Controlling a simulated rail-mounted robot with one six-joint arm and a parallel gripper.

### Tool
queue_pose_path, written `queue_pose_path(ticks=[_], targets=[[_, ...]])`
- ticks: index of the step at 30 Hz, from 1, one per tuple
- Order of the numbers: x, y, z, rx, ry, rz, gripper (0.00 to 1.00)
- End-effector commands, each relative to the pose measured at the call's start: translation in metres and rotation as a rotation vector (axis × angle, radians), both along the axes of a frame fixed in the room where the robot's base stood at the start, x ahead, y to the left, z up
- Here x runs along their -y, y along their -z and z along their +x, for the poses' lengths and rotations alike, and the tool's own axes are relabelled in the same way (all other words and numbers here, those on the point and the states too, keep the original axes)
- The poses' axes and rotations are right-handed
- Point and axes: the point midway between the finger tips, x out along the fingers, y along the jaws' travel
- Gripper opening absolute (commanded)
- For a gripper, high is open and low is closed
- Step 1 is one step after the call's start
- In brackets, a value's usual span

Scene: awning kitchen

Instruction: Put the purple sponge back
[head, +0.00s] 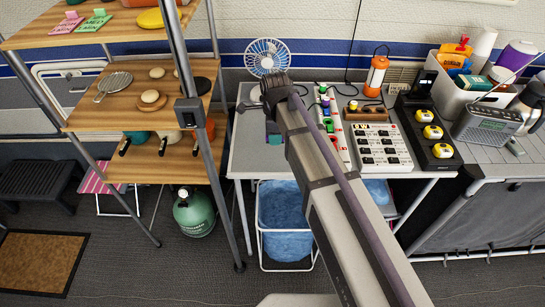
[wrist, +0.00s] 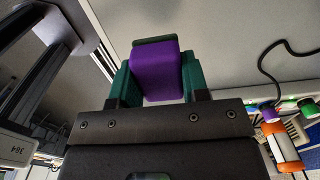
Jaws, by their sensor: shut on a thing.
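The purple sponge (wrist: 157,76) is in the wrist view, with a dark green layer along its upper edge. My gripper (wrist: 158,85) is shut on it, with one green finger on each side. In the head view my arm crosses the middle of the picture, and its dark wrist joint (head: 274,88) is over the left part of the white table (head: 262,166). A small teal and dark patch shows below that joint, probably part of my gripper. I cannot make out the sponge in the head view.
A blue fan (head: 267,57) stands behind my wrist. A wooden shelf (head: 140,113) with a grey post stands left. A blue-lined bin (head: 285,215) is below the table.

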Motion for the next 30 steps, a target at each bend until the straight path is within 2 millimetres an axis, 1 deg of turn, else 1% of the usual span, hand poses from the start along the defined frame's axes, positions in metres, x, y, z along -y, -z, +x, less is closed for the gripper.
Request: queue_pose_path(ticks=[1, 3, 7, 8, 12, 13, 14, 17, 20, 24, 25, 30], targets=[[0.0, 0.026, 0.0, 0.0, 0.0, 0.0, 0.2], [0.0, 0.032, 0.0, 0.0, 0.0, 0.0, 0.2], [0.0, 0.031, 0.0, 0.0, -0.001, 0.0, 0.2], [0.0, 0.035, 0.0, 0.0, -0.001, 0.0, 0.2], [0.0, 0.065, 0.0, 0.0, -0.001, 0.0, 0.2], [0.0, 0.068, 0.0, 0.0, -0.001, 0.0, 0.2], [0.0, 0.07, 0.0, 0.0, -0.001, 0.0, 0.2], [0.0, 0.065, 0.0, 0.0, -0.001, 0.0, 0.2], [0.0, 0.064, 0.0, 0.0, -0.001, 0.0, 0.2], [0.0, 0.069, 0.0, 0.0, -0.001, 0.0, 0.2], [0.0, 0.068, 0.0, 0.0, -0.001, 0.0, 0.43], [0.0, 0.067, 0.0, 0.0, -0.001, 0.0, 0.59]])
